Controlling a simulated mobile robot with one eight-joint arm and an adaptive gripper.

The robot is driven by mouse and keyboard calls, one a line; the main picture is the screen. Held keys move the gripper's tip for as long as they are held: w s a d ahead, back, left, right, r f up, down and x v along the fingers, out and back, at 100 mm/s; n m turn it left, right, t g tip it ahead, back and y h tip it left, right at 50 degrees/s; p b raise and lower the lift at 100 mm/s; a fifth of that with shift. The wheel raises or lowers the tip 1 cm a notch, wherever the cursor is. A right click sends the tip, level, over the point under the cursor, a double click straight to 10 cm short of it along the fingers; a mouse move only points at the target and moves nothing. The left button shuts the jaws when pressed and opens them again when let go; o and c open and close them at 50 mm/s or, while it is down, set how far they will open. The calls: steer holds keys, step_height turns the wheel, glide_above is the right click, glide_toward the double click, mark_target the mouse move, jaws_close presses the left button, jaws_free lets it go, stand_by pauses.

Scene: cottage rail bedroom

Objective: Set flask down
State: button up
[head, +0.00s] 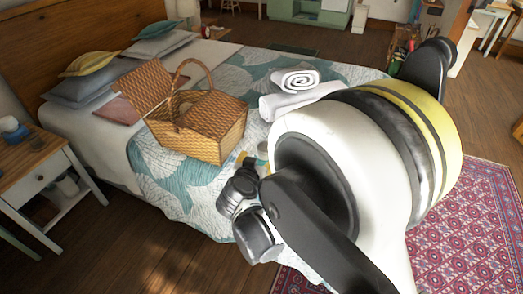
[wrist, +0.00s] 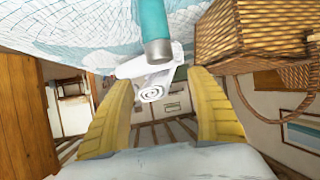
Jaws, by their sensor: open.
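The flask is a teal cylinder with a grey end (wrist: 155,25). In the wrist view, which looks inverted, it appears to stand on the bed's quilt (wrist: 80,22). In the head view only a small pale-teal part of the flask (head: 262,150) shows beside my arm. My gripper (wrist: 160,80) is open, its two yellow fingers spread wide. The flask is beyond the fingertips, roughly in line with the gap, and nothing is seen between the fingers. In the head view the gripper (head: 243,160) is mostly hidden by my wrist.
A wicker basket (head: 222,128) with a raised handle and open lid stands on the bed, left of the flask. White towels (head: 285,103), one rolled, lie behind it. Pillows (head: 80,90) are at the headboard. A nightstand (head: 35,160) is at the left.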

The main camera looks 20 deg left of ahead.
steer(key=shift+s+r, duration=0.15)
steer(key=shift+s, duration=0.25)
steer(key=s+d+r+g+h, duration=0.1)
steer(key=d+r, duration=0.3)
steer(key=d, duration=0.5)
steer(key=d+r+m+g+h, duration=0.1)
steer(key=d+r, duration=0.3)
steer(key=d, duration=0.5)
steer(key=s+d+r+g+h, duration=0.15)
steer(key=d+r, duration=0.25)
steer(key=d, duration=0.5)
steer(key=s+d+r+g+y, duration=0.1)
steer(key=s+d+g+y, duration=0.1)
steer(key=s+d, duration=1)
steer(key=s, duration=0.4)
steer(key=shift+s+d, duration=0.2)
steer(key=shift+d, duration=0.15)
steer(key=shift+a, duration=0.1)
